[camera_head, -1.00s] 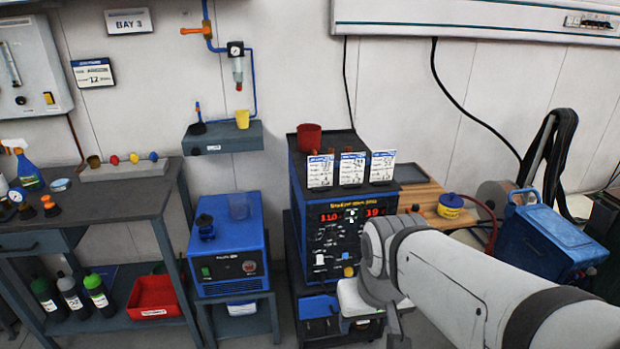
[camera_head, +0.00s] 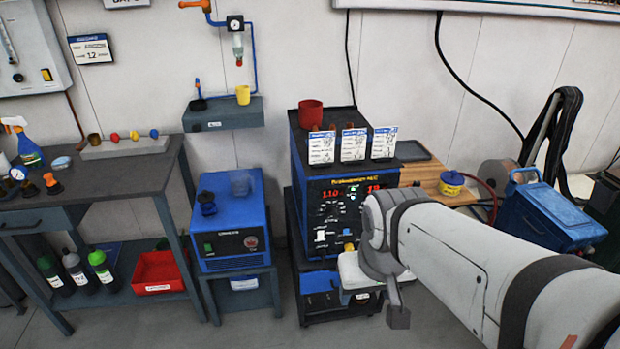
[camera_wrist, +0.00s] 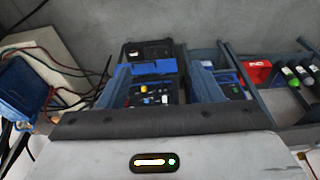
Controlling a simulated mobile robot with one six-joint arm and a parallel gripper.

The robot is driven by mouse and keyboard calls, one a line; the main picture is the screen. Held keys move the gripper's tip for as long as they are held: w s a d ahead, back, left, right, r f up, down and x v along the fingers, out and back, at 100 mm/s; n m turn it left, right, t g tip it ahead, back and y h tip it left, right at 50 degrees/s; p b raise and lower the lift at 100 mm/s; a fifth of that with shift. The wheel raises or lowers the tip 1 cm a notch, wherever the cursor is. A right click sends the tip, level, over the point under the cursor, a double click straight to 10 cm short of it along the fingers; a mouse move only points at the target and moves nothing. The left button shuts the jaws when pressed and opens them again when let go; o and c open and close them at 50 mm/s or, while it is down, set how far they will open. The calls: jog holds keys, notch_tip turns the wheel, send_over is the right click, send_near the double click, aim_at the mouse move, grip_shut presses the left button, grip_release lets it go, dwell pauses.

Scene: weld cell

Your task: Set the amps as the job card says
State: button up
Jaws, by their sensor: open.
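The blue welding machine (camera_head: 335,215) stands at the middle with red lit digits (camera_head: 332,192) on its dark front, reading about 110 on the left and 19 on the right. Knobs and a white switch sit below the digits. Three white cards (camera_head: 353,145) stand on its top edge; their writing is too small to read. The machine's knobbed front (camera_wrist: 150,97) shows in the wrist view between my fingers. My gripper (camera_wrist: 158,82) is open and empty, with its fingers spread. In the head view my arm covers the machine's lower right front.
A red cup (camera_head: 310,114) stands on the machine's top. A blue unit (camera_head: 232,230) on a stand is to the left, then a grey workbench (camera_head: 110,180). A wooden surface (camera_head: 430,180) with a yellow-blue tin (camera_head: 451,184) and a blue box (camera_head: 548,222) are at the right.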

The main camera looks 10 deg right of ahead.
jog(key=shift+c, duration=0.5)
jog(key=n+t+h+b, duration=0.2)
jog(key=n+t+b, duration=0.95)
jog(key=b, duration=1.85)
send_near(333, 216)
notch_tip(333, 216, down, 3)
jog(key=m+t, duration=0.4)
jog(key=w, duration=0.5)
jog(key=w+d+b, duration=0.1)
jog(key=w, duration=0.2)
jog(key=shift+f, duration=0.1)
jog(key=shift+c, duration=0.5)
jog(key=c, duration=0.9)
